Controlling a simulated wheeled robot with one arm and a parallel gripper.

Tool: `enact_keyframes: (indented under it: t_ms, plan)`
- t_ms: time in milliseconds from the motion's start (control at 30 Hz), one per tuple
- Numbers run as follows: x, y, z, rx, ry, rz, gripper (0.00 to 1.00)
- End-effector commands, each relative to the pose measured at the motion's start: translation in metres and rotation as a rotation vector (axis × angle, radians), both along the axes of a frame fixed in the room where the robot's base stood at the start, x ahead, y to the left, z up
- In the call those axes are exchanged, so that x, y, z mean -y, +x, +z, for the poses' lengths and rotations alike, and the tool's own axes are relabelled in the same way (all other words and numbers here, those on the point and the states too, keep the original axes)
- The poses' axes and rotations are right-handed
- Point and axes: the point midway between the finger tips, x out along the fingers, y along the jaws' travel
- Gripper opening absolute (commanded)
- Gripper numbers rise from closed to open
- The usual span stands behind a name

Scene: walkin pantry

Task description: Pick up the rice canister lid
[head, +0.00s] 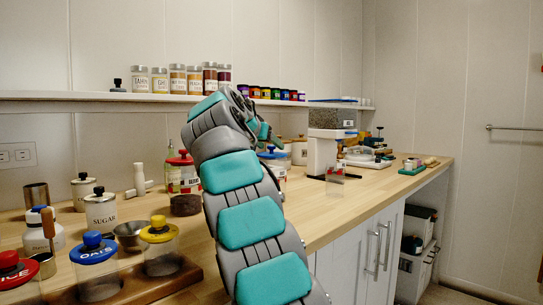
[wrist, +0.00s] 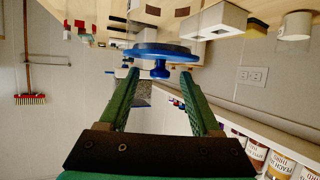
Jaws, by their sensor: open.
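A blue lid with a blue knob (wrist: 152,50) is just beyond the fingertips, the knob in line with the gap. I cannot tell whether the fingers touch it. The red lid is not seen in the wrist view.
Beside the red lid stand a blue-lidded oats canister (head: 95,270) and a yellow-lidded canister (head: 161,252). A sugar canister (head: 101,212) and a metal scoop (head: 131,234) are behind. The wall shelf (head: 60,96) holds jars. Bare counter (head: 390,185) shows at the right.

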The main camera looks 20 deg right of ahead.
Motion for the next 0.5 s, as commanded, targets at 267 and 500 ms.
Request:
enact_keyframes:
  t_ms: [267, 500]
  plan:
    - [-0.0004, -0.0007, 0.0008, 0.001, -0.001, 0.000, 0.51]
    - [-0.0004, -0.0008, 0.0009, 0.001, -0.001, 0.000, 0.24]
